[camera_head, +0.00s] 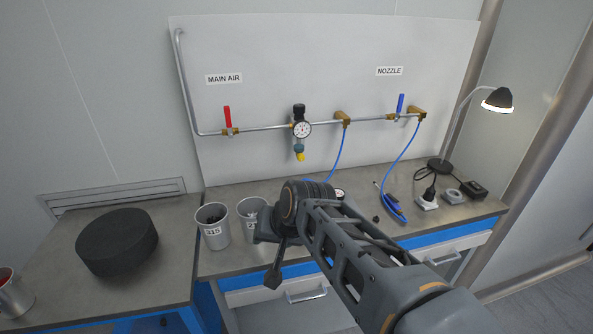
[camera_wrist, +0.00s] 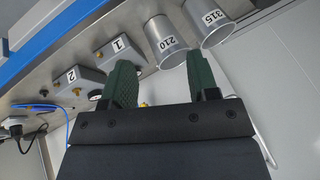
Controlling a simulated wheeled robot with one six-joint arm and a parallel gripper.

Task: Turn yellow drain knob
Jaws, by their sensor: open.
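The yellow drain knob (camera_head: 300,156) hangs under the regulator with the round gauge (camera_head: 302,130) on the wall panel. A small yellow spot shows between my fingers in the wrist view, but I cannot tell if it is the knob. My gripper (camera_wrist: 161,60) is open, its two green fingers apart with nothing seen held. In the head view my arm reaches over the bench, below the regulator and apart from the knob; my fingers cannot be made out there.
Metal cups marked 315 (camera_head: 213,228) and 210 (camera_head: 250,212) stand on the bench beside my arm. A red valve handle (camera_head: 227,116) and a blue one (camera_head: 400,103) sit on the pipe. Blue hoses hang right of the regulator. A lamp (camera_head: 497,99) stands far right.

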